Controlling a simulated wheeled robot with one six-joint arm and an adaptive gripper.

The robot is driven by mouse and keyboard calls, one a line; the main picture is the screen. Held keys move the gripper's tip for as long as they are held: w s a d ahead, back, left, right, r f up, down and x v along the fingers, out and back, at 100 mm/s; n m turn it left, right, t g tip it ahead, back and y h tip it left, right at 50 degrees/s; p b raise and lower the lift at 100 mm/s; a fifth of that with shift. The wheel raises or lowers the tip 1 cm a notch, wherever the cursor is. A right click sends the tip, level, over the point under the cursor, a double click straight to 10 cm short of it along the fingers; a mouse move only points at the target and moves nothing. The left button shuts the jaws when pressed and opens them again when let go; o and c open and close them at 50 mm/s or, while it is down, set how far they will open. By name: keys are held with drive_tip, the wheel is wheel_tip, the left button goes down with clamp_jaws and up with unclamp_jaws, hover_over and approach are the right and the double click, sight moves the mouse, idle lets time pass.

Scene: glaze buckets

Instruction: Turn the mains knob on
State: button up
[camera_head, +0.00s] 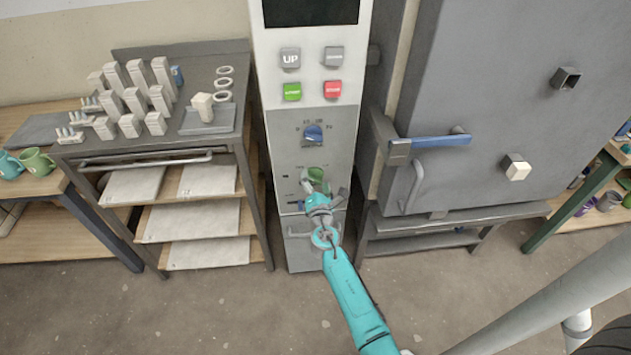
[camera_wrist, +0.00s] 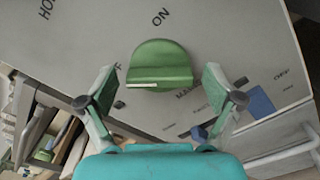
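The mains knob is the green knob (camera_wrist: 160,62) in the middle of the wrist view; its green also shows in the head view (camera_head: 316,173) on the lower panel of the tall grey control cabinet (camera_head: 341,120). Its ridge lies across the wrist picture, with a white mark at the left end, on the side of a partly hidden "FF" label. "ON" is printed above it. My gripper (camera_wrist: 160,82) is open, one finger on each side of the knob, with visible gaps. In the head view my gripper (camera_head: 322,188) partly covers the knob area.
A blue knob (camera_head: 313,134) sits above the green one, below UP, green and red buttons. A blue switch (camera_wrist: 261,101) is right of the knob. A grey kiln (camera_head: 500,110) with a blue-handled latch stands right; a shelf rack (camera_head: 180,155) stands left. Open floor lies in front.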

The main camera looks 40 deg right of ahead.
drive_tip(key=c, duration=0.8)
drive_tip(key=shift+m, duration=0.3)
drive_tip(key=m, duration=0.3)
drive_tip(key=shift+f+m, duration=0.1)
drive_tip(key=shift+m, duration=0.3)
drive_tip(key=m, duration=0.4)
drive_tip(key=shift+f, duration=0.1)
drive_tip(key=m, duration=0.5)
drive_tip(key=shift+f, duration=0.1)
drive_tip(key=shift+f+m, duration=0.1)
drive_tip(key=shift+m, duration=2.2)
